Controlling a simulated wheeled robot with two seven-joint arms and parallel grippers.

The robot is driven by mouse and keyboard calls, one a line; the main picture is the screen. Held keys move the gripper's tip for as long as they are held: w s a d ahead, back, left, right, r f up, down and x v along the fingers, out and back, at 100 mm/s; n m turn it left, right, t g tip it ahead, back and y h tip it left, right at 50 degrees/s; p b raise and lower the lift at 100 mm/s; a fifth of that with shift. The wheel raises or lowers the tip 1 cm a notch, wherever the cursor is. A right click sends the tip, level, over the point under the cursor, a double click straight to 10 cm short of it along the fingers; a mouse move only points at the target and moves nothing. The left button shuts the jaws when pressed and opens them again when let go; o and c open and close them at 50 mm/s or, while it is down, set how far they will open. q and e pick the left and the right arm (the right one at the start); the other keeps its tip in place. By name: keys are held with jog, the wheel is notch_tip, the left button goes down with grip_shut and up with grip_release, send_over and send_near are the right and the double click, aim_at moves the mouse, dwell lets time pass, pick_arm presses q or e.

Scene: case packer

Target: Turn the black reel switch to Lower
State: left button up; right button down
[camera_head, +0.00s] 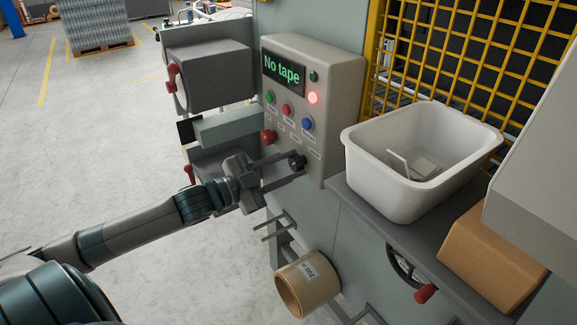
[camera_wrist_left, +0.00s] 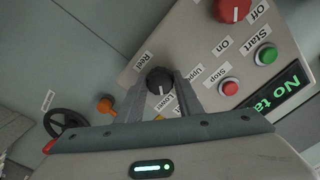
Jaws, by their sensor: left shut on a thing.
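The black reel switch (camera_head: 297,162) sits at the lower edge of the grey control panel (camera_head: 330,110). It also shows in the left wrist view (camera_wrist_left: 160,78), near a "Reel" label, with "Upper" and "Lower" labels (camera_wrist_left: 166,106) beside it. Its white mark points down in that picture, toward the "Lower" label side; whether it lines up exactly I cannot tell. My left gripper (camera_head: 292,165) reaches in from the left, shut on the switch, one finger on each side. My right gripper is not in view.
A red knob (camera_head: 268,137) sits beside the switch on the panel, below green, red and blue buttons. The display (camera_head: 283,73) reads "No tape" and a red lamp (camera_head: 313,98) glows. A white bin (camera_head: 365,160) stands to the right; a tape roll (camera_head: 296,289) is below.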

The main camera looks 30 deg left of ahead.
pick_arm(q)
jog(key=o, duration=1)
jog(key=shift+o, duration=0.2)
jog(key=shift+s, duration=0.15)
jog(key=shift+b+v, duration=0.6)
jog(key=shift+v, duration=0.9)
jog(key=b, duration=0.2)
send_near(292, 166)
jog(key=v, duration=0.8)
jog(key=shift+s+r, duration=0.2)
jog(key=shift+r, duration=0.05)
